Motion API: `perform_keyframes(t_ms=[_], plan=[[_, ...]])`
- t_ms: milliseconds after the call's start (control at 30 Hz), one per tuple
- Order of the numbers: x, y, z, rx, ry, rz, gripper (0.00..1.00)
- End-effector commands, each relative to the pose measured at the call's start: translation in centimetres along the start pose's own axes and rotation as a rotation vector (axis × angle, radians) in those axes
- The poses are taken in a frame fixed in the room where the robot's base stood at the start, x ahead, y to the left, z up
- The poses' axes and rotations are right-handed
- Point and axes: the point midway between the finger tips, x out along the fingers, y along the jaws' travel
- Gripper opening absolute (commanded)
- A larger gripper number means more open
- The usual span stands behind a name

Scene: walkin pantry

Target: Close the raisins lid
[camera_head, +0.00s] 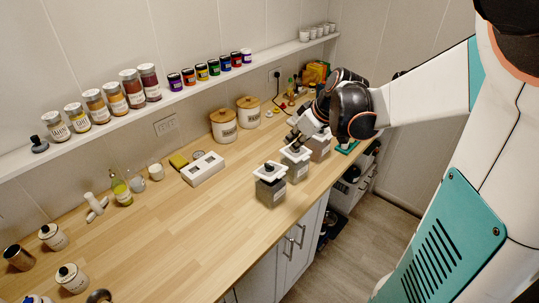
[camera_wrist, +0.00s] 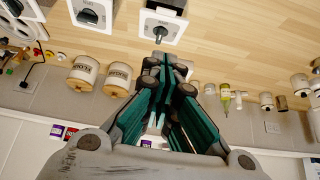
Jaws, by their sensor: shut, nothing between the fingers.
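Three square grey canisters with white lids and dark knobs stand in a row near the counter's front edge: a front one (camera_head: 270,191), a middle one (camera_head: 297,170) and a far one (camera_head: 320,150). I cannot read which is the raisins canister, nor tell how fully each lid is seated. My gripper (camera_head: 295,137) is just above the middle canister's lid, partly blending with its knob; contact is unclear. In the wrist view my gripper (camera_wrist: 161,62) is shut and empty, its fingers together below a white lid (camera_wrist: 163,24) with a dark knob. Another white-lidded canister (camera_wrist: 92,12) is to its left.
A shelf (camera_head: 190,92) with jars runs above. Small bottles and lidded jars (camera_head: 52,237) stand at left. The wooden counter's middle (camera_head: 170,235) is clear.

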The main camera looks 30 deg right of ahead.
Motion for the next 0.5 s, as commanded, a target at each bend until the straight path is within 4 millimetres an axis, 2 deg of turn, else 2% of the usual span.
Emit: perform_keyframes(t_ms=[167,500], plan=[[1.3,0.2,-0.1,0.0,-0.007,0.004,0.0],[7.5,0.1,0.0,-0.002,-0.005,0.002,0.0]])
